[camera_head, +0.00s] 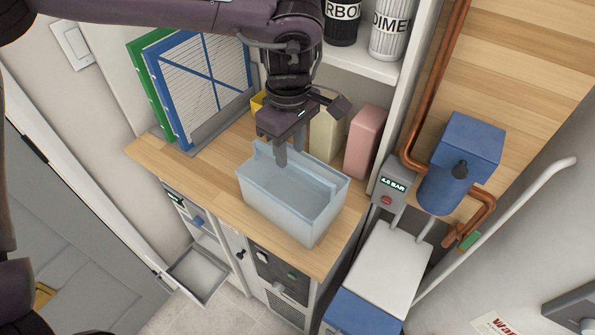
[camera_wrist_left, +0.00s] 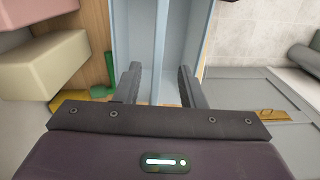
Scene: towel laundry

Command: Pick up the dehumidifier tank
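The dehumidifier tank (camera_head: 318,225), a pale blue translucent open box, stands upright on the wooden counter near its front right corner. My left gripper (camera_head: 291,153) points down over the tank's back rim, its fingers apart. In the left wrist view the tank (camera_wrist_left: 142,42) lies ahead of the left gripper (camera_wrist_left: 160,72), with a raised blue wall in line with the gap between the fingers. Whether either finger touches the tank cannot be told. My right gripper is not in view.
A cream block and a pink block (camera_head: 364,143) stand behind the tank. Blue and green framed filters (camera_head: 190,90) stand at the back left of the counter (camera_head: 205,190). A blue pump with copper pipes (camera_head: 460,165) is at the right. A drawer (camera_head: 198,272) hangs open below.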

